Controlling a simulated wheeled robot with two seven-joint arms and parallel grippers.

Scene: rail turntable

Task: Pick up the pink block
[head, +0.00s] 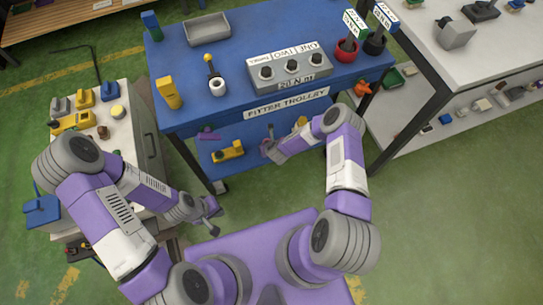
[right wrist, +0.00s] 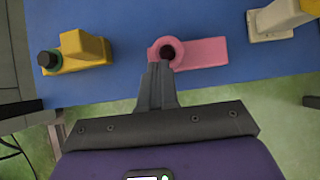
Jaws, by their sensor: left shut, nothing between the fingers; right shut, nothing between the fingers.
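The pink block (right wrist: 203,52) lies on the blue lower shelf, with a round end that has a dark hole. In the right wrist view, my right gripper (right wrist: 157,68) is shut and empty, its fingertips overlapping the near edge of that round end. I cannot tell if they touch it. In the head view, my right gripper (head: 267,148) is at the front of the lower shelf (head: 251,165), and the block is mostly hidden or too small to make out. My left gripper (head: 213,228) is shut and empty, low between the white cabinet and the trolley.
A yellow block with a dark green end (right wrist: 80,52) lies left of the pink block; a pale block (right wrist: 280,18) stands to its right. The blue trolley top (head: 225,62) overhangs the shelf. A white cabinet (head: 125,145) is at left, a grey bench (head: 428,75) at right.

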